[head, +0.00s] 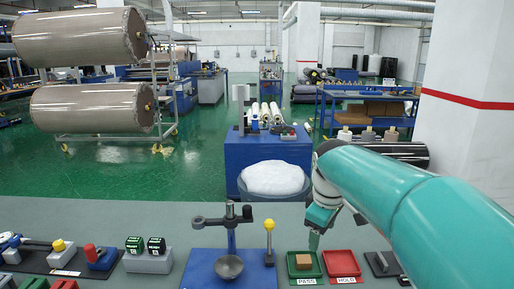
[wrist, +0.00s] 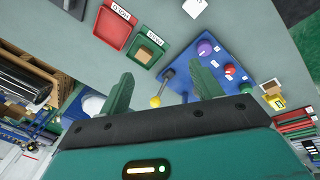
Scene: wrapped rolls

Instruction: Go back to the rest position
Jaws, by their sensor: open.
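My gripper (head: 314,238) hangs above the far side of the grey table, just behind the trays in the head view. In the wrist view its two green fingers (wrist: 163,84) stand wide apart with nothing between them. A tan block (head: 303,261) lies in the green tray (head: 292,273), which has a PASS label; the block also shows in the wrist view (wrist: 144,53). The red tray (head: 341,262), labelled HOLD, is empty beside it. My teal arm covers the right part of the head view.
A blue-based press (head: 230,266) with a metal bowl and a yellow-knobbed lever (head: 269,226) stands left of the trays. Black-and-green blocks (head: 145,246) and switches sit further left. A dark fixture (head: 383,265) is right of the red tray. Behind the table is a white-topped bin (head: 272,179).

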